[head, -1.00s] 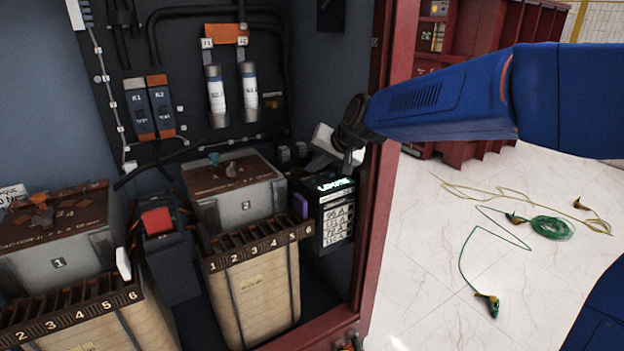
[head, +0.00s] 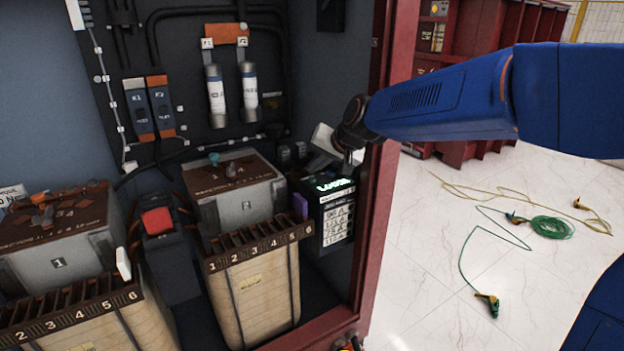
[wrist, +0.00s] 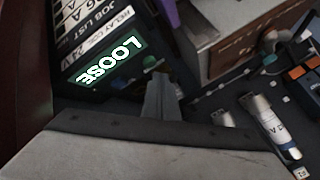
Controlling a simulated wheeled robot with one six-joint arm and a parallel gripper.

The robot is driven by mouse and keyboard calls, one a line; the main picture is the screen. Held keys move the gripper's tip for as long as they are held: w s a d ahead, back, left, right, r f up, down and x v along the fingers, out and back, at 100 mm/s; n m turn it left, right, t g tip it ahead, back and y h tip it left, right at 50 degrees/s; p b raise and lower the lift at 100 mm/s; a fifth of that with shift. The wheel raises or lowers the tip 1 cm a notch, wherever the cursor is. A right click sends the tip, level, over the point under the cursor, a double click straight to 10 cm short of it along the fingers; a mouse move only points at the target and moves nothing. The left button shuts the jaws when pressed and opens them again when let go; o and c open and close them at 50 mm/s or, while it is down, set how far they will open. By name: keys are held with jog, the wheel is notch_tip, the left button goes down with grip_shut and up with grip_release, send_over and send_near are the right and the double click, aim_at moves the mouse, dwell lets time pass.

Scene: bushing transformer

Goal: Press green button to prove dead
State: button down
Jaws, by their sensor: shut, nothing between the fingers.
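The dark box (head: 308,222) stands inside the cabinet at its right side, with a lit display (head: 331,184) on its upper face. In the wrist view this display (wrist: 110,62) reads "LOOSE". My gripper (head: 347,158) is shut and empty, pointing down above the back of the box.
The red cabinet post (head: 382,180) stands close to the right of my gripper. A purple item (head: 299,207) is beside the box. Green cable (head: 550,228) lies on the floor outside.

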jog(key=shift+f, duration=0.2)
jog(key=shift+f, duration=0.25)
jog(key=shift+f, duration=0.45)
dwell(1.3)
jog(key=shift+r, duration=0.9)
jog(key=shift+r, duration=0.1)
notch_tip(320, 180, up, 5)
jog(key=shift+f, duration=0.1)
dwell(0.4)
dwell(0.5)
